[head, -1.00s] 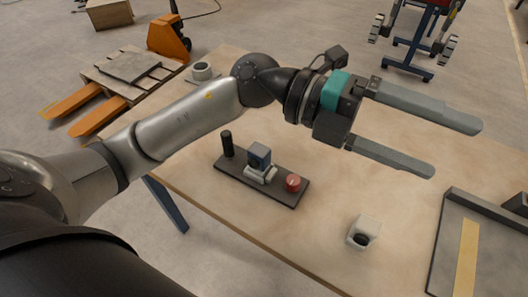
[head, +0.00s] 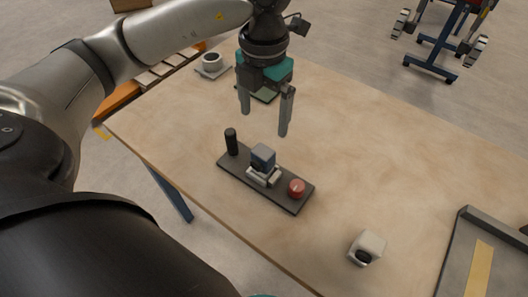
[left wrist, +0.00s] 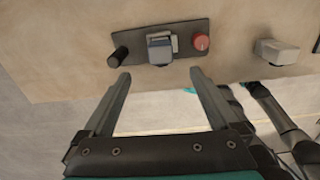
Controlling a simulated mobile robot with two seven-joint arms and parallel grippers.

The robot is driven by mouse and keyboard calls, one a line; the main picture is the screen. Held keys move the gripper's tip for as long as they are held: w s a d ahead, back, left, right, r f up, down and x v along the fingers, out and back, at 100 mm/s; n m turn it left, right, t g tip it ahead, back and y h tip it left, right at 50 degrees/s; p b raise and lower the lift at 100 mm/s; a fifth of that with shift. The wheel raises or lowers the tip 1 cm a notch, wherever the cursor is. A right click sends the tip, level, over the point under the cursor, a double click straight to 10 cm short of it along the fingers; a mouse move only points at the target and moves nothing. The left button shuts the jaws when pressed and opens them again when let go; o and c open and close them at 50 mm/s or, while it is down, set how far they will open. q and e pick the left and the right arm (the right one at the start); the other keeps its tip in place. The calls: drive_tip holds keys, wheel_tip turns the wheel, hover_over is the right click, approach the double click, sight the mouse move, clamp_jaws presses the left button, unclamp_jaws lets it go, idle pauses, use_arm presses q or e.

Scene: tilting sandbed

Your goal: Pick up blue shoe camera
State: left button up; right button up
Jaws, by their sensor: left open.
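The blue camera (head: 262,157) is a small blue-grey block in a light grey shoe mount (head: 265,177) on a dark plate (head: 287,201). In the left wrist view the camera (left wrist: 159,49) shows ahead of the fingers, between and beyond their tips. My left gripper (head: 264,122) is open and empty, pointing down above the table, behind and above the camera in the head view. The left gripper (left wrist: 158,75) also shows open in the left wrist view. It is apart from the camera. My right gripper is not in view.
The plate also carries a black upright handle (head: 231,141) and a red knob (head: 297,187). A white block with a dark round opening (head: 368,246) stands to the right. A grey-rimmed tray (head: 462,235) is at the right edge. The table (head: 370,160) is clear in the middle.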

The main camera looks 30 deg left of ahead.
sight(263, 151)
use_arm(q)
wheel_tip(263, 151, down, 12)
drive_tip(key=shift+s+f+b, duration=0.15)
drive_tip(key=shift+f+b, duration=0.1)
drive_tip(key=shift+b, duration=0.8)
drive_tip(key=shift+c, duration=0.2)
clamp_jaws()
